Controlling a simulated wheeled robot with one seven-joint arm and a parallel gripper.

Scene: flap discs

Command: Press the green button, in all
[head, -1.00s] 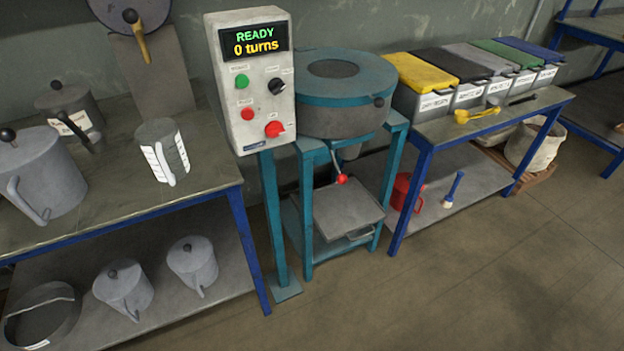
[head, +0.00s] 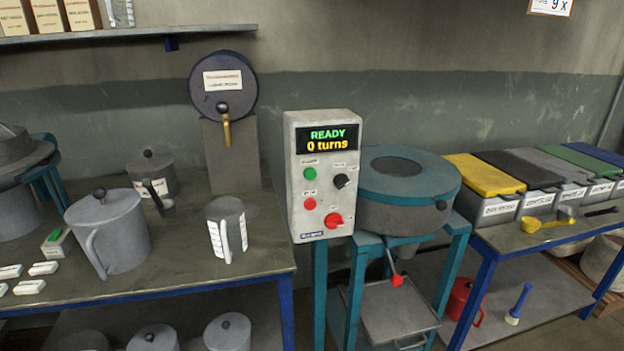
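A grey control box (head: 322,215) stands on a teal post in the middle of the head view. Its screen (head: 327,139) reads "READY" in green and "0 turns" in yellow. The green button (head: 310,174) is at the upper left of its panel, below the screen. Beside it is a black knob (head: 340,181). Below are a red button (head: 310,204) and a larger red knob (head: 333,220). My gripper is not in view, and nothing touches the green button.
A round teal-topped mixer (head: 425,178) stands right of the box. The left bench (head: 180,275) holds grey cans, a measuring jug (head: 226,228) and a drum with a brass tap (head: 224,85). Lidded bins, including a yellow one (head: 484,175), stand at right.

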